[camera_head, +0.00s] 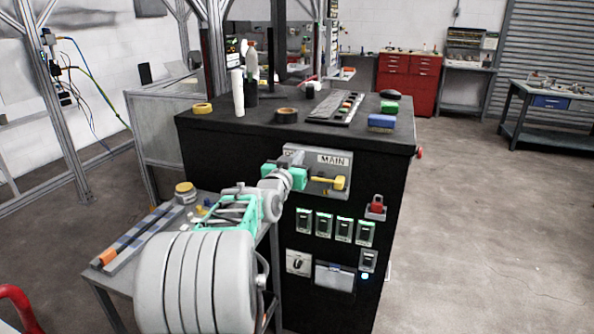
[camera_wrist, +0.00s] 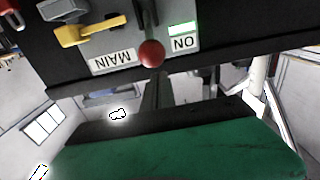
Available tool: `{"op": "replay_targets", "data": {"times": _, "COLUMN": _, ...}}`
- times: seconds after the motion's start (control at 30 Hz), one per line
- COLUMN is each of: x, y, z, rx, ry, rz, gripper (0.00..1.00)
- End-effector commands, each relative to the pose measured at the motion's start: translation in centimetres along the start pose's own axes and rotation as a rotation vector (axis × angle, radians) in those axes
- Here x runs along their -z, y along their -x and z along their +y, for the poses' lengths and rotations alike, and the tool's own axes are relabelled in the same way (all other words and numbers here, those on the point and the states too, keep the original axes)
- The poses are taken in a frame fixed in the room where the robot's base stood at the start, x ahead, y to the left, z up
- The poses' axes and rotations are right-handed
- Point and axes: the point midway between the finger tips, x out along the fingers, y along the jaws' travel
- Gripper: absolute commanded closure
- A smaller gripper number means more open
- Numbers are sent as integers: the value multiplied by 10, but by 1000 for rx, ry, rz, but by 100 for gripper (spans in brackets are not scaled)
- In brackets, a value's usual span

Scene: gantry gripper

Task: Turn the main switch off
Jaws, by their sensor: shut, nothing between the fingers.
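The main switch panel (camera_head: 345,163) is a grey plate labelled MAIN on the upper front of the black cabinet. Its yellow handle (camera_head: 328,182) lies roughly sideways below the label; the handle also shows in the wrist view (camera_wrist: 85,32). The wrist view shows the panel upside down, with the MAIN label (camera_wrist: 112,62), a red ball (camera_wrist: 151,53) and an ON label (camera_wrist: 185,43) beside a green strip. My gripper (camera_head: 298,178) is teal, shut and empty, in front of the panel's left part, left of the handle. It hides that part in the head view. I cannot tell whether it touches anything.
Several small switches with green lights (camera_head: 335,228) sit below the panel. A red switch (camera_head: 376,206) is at their upper right.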

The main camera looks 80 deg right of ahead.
Motion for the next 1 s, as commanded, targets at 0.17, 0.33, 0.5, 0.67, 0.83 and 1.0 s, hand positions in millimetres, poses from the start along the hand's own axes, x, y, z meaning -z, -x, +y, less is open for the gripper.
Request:
{"op": "replay_targets", "data": {"times": 0.17, "x": 0, "y": 0, "z": 0, "rx": 0, "ry": 0, "rz": 0, "gripper": 100}}
{"op": "replay_targets", "data": {"times": 0.33, "x": -1, "y": 0, "z": 0, "rx": 0, "ry": 0, "rz": 0, "gripper": 100}}
{"op": "replay_targets", "data": {"times": 0.5, "x": -11, "y": 0, "z": 0, "rx": 0, "ry": 0, "rz": 0, "gripper": 100}}
{"op": "replay_targets", "data": {"times": 0.67, "x": -23, "y": 0, "z": 0, "rx": 0, "ry": 0, "rz": 0, "gripper": 100}}
{"op": "replay_targets", "data": {"times": 0.83, "x": -36, "y": 0, "z": 0, "rx": 0, "ry": 1, "rz": -3, "gripper": 100}}
{"op": "replay_targets", "data": {"times": 1.0, "x": -49, "y": 0, "z": 0, "rx": 0, "ry": 1, "rz": -5, "gripper": 100}}
